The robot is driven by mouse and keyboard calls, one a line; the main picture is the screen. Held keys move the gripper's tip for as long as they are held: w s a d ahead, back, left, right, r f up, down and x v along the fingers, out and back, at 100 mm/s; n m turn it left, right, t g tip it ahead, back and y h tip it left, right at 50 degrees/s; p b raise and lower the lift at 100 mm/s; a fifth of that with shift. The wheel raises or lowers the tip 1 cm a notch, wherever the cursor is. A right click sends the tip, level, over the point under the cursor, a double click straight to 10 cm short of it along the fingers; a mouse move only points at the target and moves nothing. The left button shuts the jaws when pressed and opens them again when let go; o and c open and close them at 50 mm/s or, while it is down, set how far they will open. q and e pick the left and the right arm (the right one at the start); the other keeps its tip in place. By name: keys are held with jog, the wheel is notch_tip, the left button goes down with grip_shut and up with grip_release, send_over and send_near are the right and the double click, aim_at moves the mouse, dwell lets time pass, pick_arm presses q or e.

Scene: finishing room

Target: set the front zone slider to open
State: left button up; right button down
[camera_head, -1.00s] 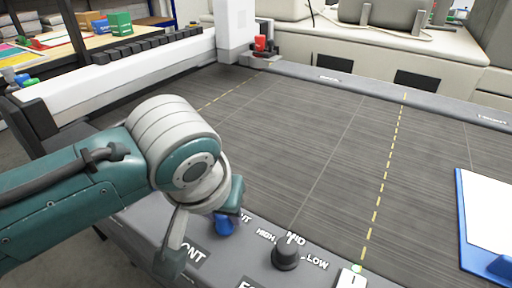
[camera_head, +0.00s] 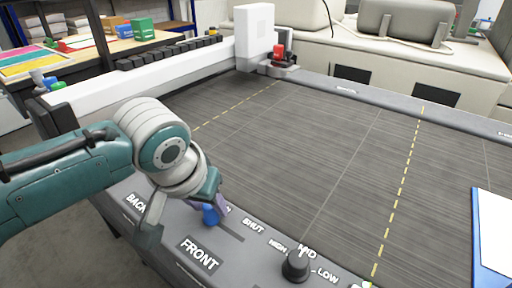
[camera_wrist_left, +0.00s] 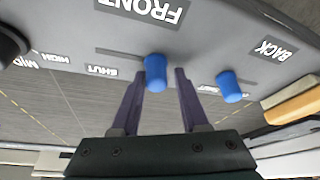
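The front zone slider is a blue knob (camera_head: 210,214) on the grey front panel, above the FRONT label (camera_head: 199,254). It sits away from the SHUT label (camera_head: 253,226), with bare slot between, beside a mostly hidden label ending in N. My left gripper (camera_wrist_left: 160,74) is open, its two dark purple fingers on either side of the knob in the wrist view. The left finger is close to it or touching; a gap shows on the right. The fingers hide the slot's other end. My right gripper is not in view.
A second blue knob (camera_wrist_left: 229,87) stands by the BACK label (camera_wrist_left: 272,50). A black dial (camera_head: 296,266) marked HIGH, MID and LOW is right of the slider. A blue-edged white sheet (camera_head: 492,232) lies on the grey bed (camera_head: 300,150), which is otherwise mostly clear.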

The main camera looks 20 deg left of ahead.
pick_arm(q)
jog(key=o, duration=0.3)
jog(key=shift+o, duration=0.2)
jog(key=p+v, duration=0.3)
jog(key=v, duration=0.7)
